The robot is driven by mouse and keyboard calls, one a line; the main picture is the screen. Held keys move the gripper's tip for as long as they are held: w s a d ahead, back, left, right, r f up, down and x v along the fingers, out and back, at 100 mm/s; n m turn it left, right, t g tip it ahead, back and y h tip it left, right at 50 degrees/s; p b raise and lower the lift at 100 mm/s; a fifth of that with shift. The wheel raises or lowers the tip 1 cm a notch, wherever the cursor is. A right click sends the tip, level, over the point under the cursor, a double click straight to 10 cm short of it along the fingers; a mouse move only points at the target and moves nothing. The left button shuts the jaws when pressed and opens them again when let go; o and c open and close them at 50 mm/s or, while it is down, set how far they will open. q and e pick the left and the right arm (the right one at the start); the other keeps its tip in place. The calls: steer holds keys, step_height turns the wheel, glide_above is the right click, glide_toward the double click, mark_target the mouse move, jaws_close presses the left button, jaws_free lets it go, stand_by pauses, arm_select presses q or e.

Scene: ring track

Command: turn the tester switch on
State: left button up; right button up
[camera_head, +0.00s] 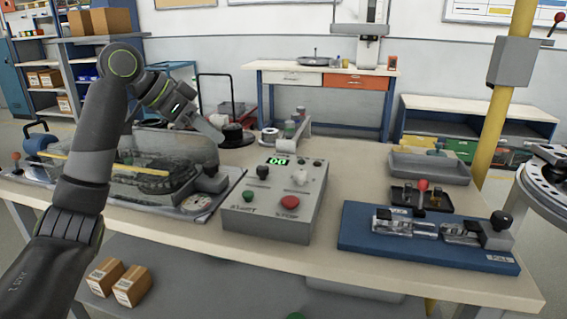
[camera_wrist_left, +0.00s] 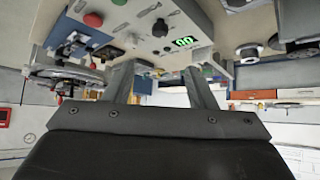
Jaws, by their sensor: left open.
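The tester is a grey sloped box (camera_head: 272,215) near the middle of the bench. I cannot tell which control is the switch. My left gripper (camera_head: 216,132) is open and empty, behind and left of the box, apart from it. In the left wrist view its two fingers (camera_wrist_left: 160,72) spread, with the tester panel (camera_wrist_left: 135,28) beyond. My right gripper is not in view.
A clear-covered machine (camera_head: 150,165) stands left of the tester. A blue fixture plate (camera_head: 425,240) lies to the right, with a grey tray (camera_head: 430,168) behind it. A yellow post (camera_head: 505,100) rises behind the bench at right. Bare bench top lies between tester and fixture.

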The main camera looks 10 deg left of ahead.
mark_target(262, 167)
arm_select(q)
steer(key=b+x, duration=0.2)
steer(key=x, duration=1.4)
steer(key=shift+f, duration=0.15)
steer(key=shift+w+d+f, duration=0.2)
steer(key=shift+d+f, duration=0.05)
steer(key=shift+f, duration=0.05)
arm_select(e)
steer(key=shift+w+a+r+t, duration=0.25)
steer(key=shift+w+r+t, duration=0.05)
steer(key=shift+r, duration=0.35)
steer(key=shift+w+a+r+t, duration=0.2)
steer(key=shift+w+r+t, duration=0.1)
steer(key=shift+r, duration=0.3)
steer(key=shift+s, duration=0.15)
arm_select(q)
steer(key=shift+c, duration=0.9)
steer(key=c, duration=0.8)
